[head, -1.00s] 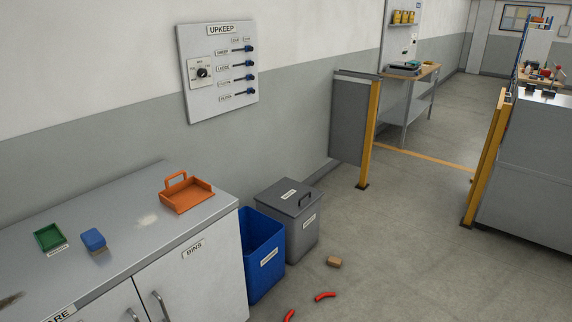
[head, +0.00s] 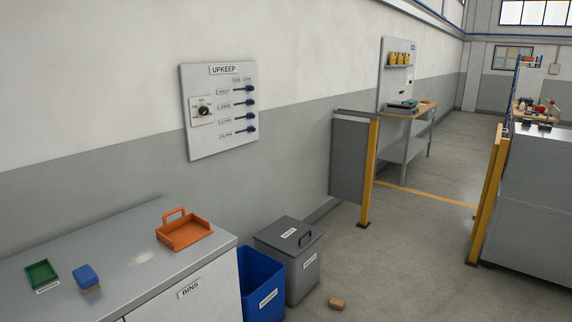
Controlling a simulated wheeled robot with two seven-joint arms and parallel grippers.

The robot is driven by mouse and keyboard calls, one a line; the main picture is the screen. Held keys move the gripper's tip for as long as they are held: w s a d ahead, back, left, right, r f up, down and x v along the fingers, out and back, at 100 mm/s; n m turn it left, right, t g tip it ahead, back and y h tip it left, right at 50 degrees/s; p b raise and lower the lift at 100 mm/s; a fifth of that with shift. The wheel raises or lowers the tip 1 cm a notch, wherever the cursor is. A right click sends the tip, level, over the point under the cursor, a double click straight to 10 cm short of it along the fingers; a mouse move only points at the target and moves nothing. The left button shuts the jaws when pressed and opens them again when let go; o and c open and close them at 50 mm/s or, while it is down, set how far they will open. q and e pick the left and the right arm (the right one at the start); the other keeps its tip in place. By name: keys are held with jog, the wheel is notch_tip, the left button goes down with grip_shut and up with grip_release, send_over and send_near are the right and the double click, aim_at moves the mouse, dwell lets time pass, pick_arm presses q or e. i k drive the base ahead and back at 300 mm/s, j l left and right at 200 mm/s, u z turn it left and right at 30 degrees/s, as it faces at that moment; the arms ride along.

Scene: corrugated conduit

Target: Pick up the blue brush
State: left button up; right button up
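The blue brush (head: 86,277) stands on the grey cabinet top at the lower left, with tan bristles showing under its blue body. Neither of my grippers shows in the head view, so nothing is seen near the brush.
The grey cabinet (head: 130,250) stands against the wall, with a pale dusty patch on its top. A blue bin (head: 262,285) and a grey lidded bin (head: 290,262) stand at its right end. A small brown block (head: 336,304) lies on the floor. Open floor extends right.

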aim_at(85, 276)
jog(key=j+u, duration=0.15)
jog(key=u, duration=1.1)
jog(key=i+j+z, duration=0.15)
jog(key=i+j, duration=0.25)
jog(key=i, duration=0.15)
jog(key=i+j+z, duration=0.1)
jog(key=i+j, duration=0.35)
jog(key=i+l, duration=0.05)
